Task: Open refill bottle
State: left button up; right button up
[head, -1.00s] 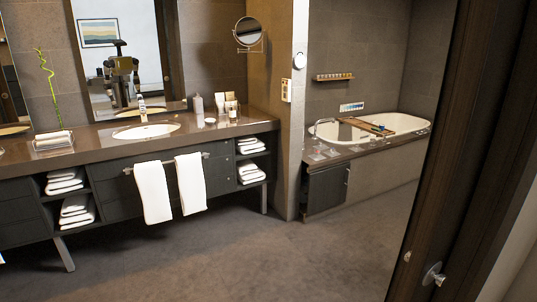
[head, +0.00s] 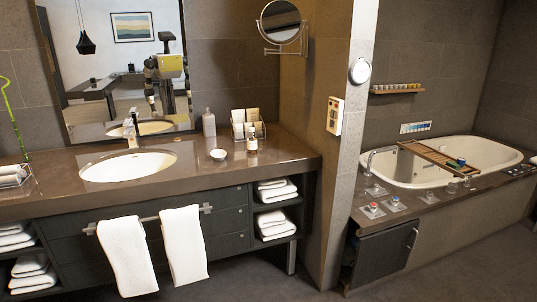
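A grey bottle (head: 209,123) stands upright on the vanity counter near the mirror. A smaller bottle (head: 251,140) with a pale label stands to its right, in front of a holder with cards. I cannot tell which of them is the refill bottle, and their caps are too small to make out. Neither of my grippers shows directly. My own reflection appears in the wall mirror, too small to show the state of the grippers.
The brown vanity counter (head: 290,159) holds a basin (head: 128,166), a small white bowl (head: 218,154) and a card holder (head: 238,124). Towels hang from a front rail (head: 150,217). A bathtub (head: 405,174) stands at right beyond the wall edge. Dark floor shows at lower right.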

aim_at(252, 139)
jog(key=i+l+u, duration=0.15)
jog(key=i, duration=0.3)
jog(key=i+l, duration=0.1)
jog(key=i, duration=0.75)
jog(key=i+l, duration=0.1)
jog(key=i, duration=0.75)
jog(key=l+z, duration=0.05)
